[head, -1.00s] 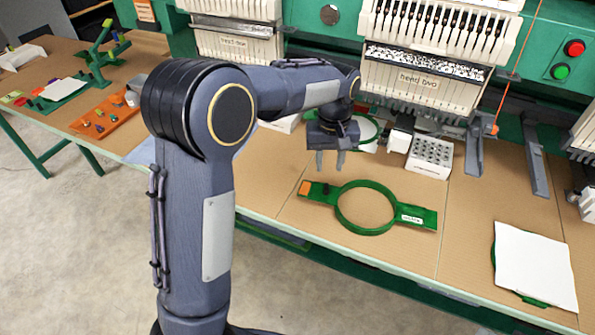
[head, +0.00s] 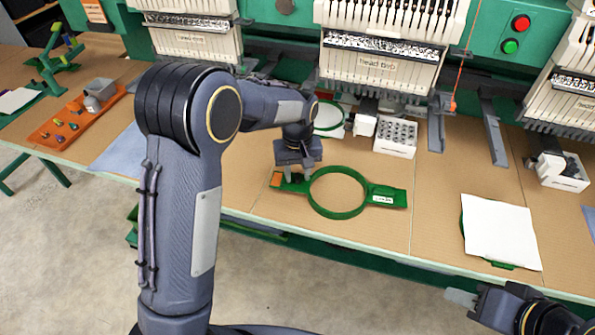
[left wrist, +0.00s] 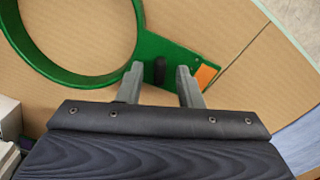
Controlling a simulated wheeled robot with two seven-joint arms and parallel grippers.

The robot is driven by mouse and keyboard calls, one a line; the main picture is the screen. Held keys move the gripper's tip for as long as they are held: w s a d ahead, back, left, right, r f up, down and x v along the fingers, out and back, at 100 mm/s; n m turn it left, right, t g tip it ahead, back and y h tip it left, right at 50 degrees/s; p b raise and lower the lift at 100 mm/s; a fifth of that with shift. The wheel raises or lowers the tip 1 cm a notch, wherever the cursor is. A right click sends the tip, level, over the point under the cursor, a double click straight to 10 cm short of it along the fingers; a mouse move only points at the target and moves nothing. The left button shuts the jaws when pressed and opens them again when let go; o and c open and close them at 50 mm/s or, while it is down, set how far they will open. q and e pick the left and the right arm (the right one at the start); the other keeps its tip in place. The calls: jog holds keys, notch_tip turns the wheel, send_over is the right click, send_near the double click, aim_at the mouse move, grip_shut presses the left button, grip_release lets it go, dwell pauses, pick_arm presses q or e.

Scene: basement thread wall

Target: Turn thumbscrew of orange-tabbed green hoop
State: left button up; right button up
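The green hoop (head: 388,196) lies flat on the cardboard-brown table, with its orange tab (head: 277,179) at the left end. In the left wrist view the hoop (left wrist: 75,80) is at upper left and the orange tab (left wrist: 206,75) is at right. The dark thumbscrew (left wrist: 158,71) stands on the arm between ring and tab. My left gripper (head: 297,174) is over that arm. Its open fingers (left wrist: 160,70) are on either side of the thumbscrew, with gaps visible. The head view hides the thumbscrew. My right gripper (head: 460,297) is at lower right; its opening is unclear.
A second hoop with white cloth (head: 500,232) lies at the right. Behind are a white holed block (head: 396,138) and the machine head (head: 378,68). An orange tray (head: 75,125) is at the left. Bare table surrounds the green hoop.

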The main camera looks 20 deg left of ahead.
pick_arm(q)
grip_shut()
jog(key=n+p, duration=0.1)
jog(key=n, duration=0.3)
jog(key=shift+n+p, duration=0.55)
jog(key=shift+n, duration=1.25)
grip_release()
